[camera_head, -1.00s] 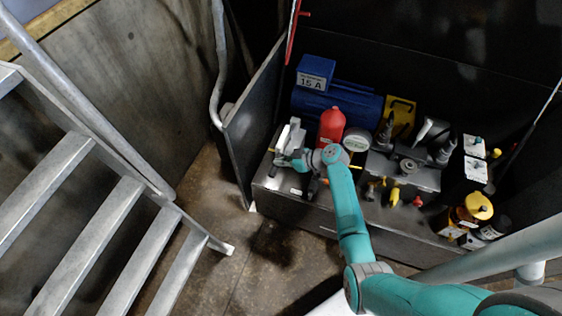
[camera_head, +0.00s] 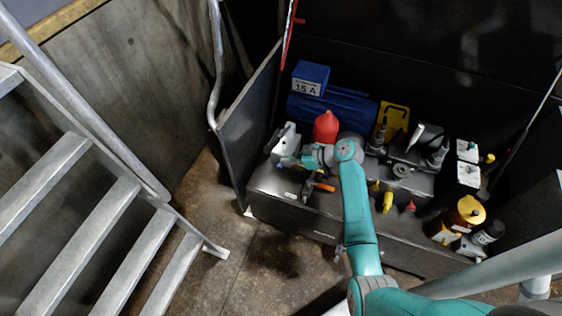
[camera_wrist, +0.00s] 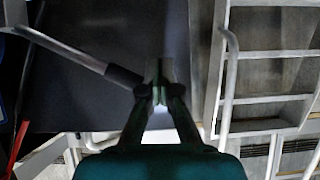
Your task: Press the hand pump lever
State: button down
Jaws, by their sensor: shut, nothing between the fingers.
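In the wrist view a grey metal rod with a dark grip, which looks like the hand pump lever (camera_wrist: 75,52), slants in from the upper left. Its grip end lies just left of the fingertips of my gripper (camera_wrist: 160,72) and looks to meet them; I cannot tell whether they touch. My gripper is shut with nothing held between the fingers. In the head view my gripper (camera_head: 285,161) is at the left end of the hydraulic unit (camera_head: 285,203), beside a light grey block (camera_head: 289,135). The lever is not clearly seen there, partly hidden by my arm.
A red bottle (camera_head: 325,126), a blue motor (camera_head: 335,113) and a yellow plate (camera_head: 394,118) stand behind my arm. An orange-ended handle (camera_head: 325,187) lies just in front of my gripper. Valves and yellow-topped filter (camera_head: 470,210) are to the right. A metal stair (camera_head: 105,215) stands at left.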

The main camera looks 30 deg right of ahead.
jog(key=shift+v, duration=2.15)
jog(key=shift+a, duration=0.15)
